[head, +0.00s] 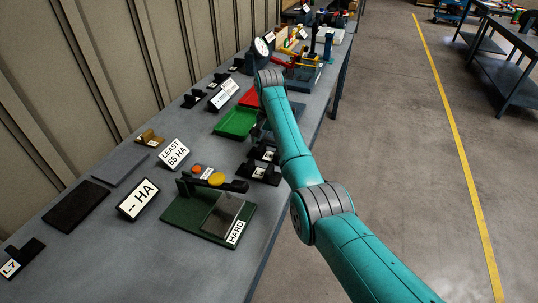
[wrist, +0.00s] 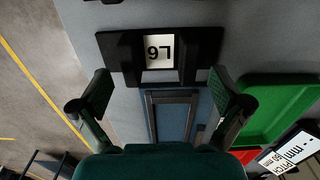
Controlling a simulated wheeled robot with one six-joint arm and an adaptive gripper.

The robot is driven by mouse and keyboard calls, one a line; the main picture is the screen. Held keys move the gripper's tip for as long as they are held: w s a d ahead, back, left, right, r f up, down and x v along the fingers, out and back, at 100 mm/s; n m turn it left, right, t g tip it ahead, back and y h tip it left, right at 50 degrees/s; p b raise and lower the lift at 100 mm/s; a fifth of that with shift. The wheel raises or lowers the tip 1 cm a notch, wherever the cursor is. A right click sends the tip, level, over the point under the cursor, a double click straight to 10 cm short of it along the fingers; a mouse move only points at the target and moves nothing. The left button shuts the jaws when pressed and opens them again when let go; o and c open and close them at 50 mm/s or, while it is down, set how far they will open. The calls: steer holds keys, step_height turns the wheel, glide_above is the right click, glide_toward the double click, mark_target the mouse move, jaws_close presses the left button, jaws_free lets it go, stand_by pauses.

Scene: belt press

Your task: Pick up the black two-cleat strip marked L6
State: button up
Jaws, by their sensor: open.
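The black two-cleat strip marked L6 (wrist: 205,44) lies on the grey bench in the wrist view, its white label upside down between two raised black blocks. My gripper (wrist: 161,92) is open and empty, its two dark fingers spread apart. The strip appears ahead of the fingertips, with its middle roughly between them and no visible contact. In the head view, my gripper is largely hidden behind my arm. Two black strips lie beside the arm, a farther one (head: 262,154) and a nearer one (head: 258,173); their labels are too small to read.
A green tray (head: 235,122) lies close to the strips, with a red tray (head: 252,97) behind it. A green fixture marked HARD (head: 185,213) stands nearer. A LEAST 65 HA sign (head: 174,154) stands to the left. The bench's right edge is close to the strips.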

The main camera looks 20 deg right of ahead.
mark_target(269, 156)
steer(key=shift+f, duration=1.45)
steer(key=c, duration=1)
step_height(269, 156, up, 10)
steer(key=shift+r, duration=0.1)
steer(key=shift+c, duration=0.2)
